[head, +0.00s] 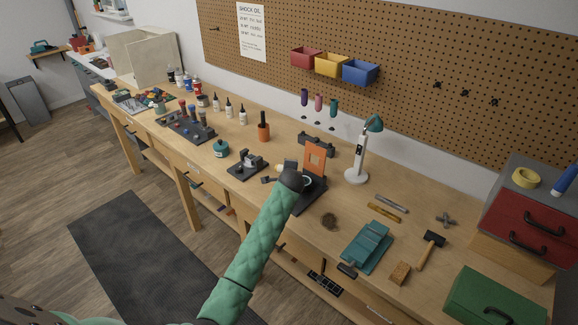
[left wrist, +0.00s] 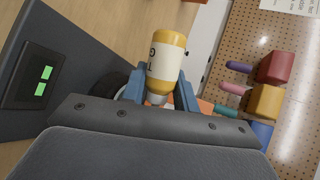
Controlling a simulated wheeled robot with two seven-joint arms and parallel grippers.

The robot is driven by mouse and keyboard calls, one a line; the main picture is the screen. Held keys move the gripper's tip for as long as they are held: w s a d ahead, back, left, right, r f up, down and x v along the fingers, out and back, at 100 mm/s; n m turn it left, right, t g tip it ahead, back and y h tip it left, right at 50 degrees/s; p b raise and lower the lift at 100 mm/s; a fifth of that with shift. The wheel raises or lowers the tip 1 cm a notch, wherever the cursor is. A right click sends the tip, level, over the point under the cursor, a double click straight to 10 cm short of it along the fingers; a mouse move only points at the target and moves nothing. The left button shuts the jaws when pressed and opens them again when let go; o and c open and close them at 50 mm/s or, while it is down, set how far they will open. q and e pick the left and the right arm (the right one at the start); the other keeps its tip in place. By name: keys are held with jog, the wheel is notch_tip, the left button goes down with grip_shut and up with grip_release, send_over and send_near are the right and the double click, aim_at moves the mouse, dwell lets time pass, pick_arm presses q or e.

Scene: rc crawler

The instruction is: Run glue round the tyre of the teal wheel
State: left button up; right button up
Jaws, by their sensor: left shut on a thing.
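My left gripper (left wrist: 161,92) is shut on a yellow and white bottle (left wrist: 166,62), which shows between its blue fingers in the left wrist view. The bottle's narrow end points down between the fingers. A dark curved edge, perhaps a tyre (left wrist: 108,86), shows beside the left finger, mostly hidden. I cannot make out the teal wheel clearly. My right gripper is not in view.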

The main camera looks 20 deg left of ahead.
pick_arm(q)
jog(key=n+h, duration=0.2)
jog(key=d+h, duration=0.1)
jog(key=shift+r+n+g, duration=0.25)
jog(key=shift+n+g, duration=0.15)
jog(key=n+h, duration=0.2)
jog(key=h, duration=0.1)
jog(key=shift+d+r+h, duration=0.2)
jog(key=shift+d+h, duration=0.1)
jog(key=shift+d, duration=0.1)
